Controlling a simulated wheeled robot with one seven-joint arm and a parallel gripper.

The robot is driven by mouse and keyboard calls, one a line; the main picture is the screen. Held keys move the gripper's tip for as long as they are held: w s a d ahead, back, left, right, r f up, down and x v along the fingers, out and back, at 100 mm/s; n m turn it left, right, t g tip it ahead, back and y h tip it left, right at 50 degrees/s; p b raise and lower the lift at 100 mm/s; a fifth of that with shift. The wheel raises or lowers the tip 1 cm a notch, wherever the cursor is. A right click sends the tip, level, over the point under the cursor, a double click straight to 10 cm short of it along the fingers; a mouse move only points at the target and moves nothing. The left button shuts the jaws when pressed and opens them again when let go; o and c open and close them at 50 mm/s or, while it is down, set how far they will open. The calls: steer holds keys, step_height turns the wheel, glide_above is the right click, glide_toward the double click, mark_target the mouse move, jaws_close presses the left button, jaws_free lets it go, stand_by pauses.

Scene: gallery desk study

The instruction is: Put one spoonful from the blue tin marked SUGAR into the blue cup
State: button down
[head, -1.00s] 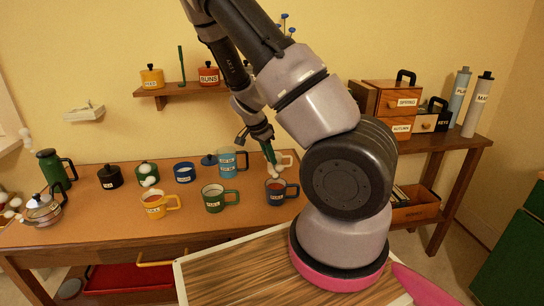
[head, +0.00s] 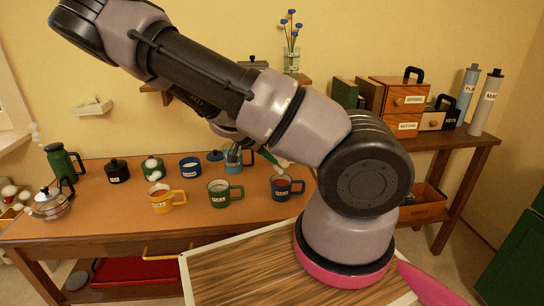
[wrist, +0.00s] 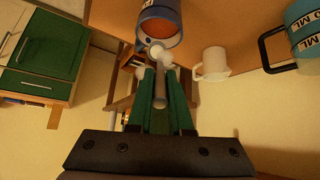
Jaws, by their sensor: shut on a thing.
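My gripper (wrist: 163,82) is shut on a spoon (wrist: 160,92) with a grey handle. A white heap (wrist: 157,53) sits at the spoon's end. I cannot tell whether the heap is fully over the opening. The blue tin (head: 190,173) stands open farther left; its label is too small to read. A blue lid (head: 214,156) is beside it.
A green mug (head: 220,195) and a yellow mug (head: 163,204) stand left of the blue cup. A light-blue jug (head: 233,161) is behind, close to my arm. A white mug (wrist: 213,64) is near the cup. Green (head: 153,172) and black tins (head: 117,173) stand farther left.

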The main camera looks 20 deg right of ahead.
steer(key=shift+s+a+f+t+h, duration=0.1)
steer(key=shift+a+f+t+h, duration=0.25)
steer(key=shift+h, duration=0.35)
steer(key=shift+r, duration=0.1)
steer(key=shift+s+a+f+t+h, duration=0.15)
steer(key=shift+a+f+h, duration=0.3)
steer(key=shift+h, duration=0.25)
steer(key=shift+a+f+t+h, duration=0.1)
steer(key=shift+a+f+h, duration=0.3)
steer(key=shift+h, duration=0.3)
steer(key=shift+f, duration=0.2)
steer(key=shift+d+r+y, duration=0.7)
steer(key=shift+r+y, duration=0.25)
steer(key=shift+y, duration=0.35)
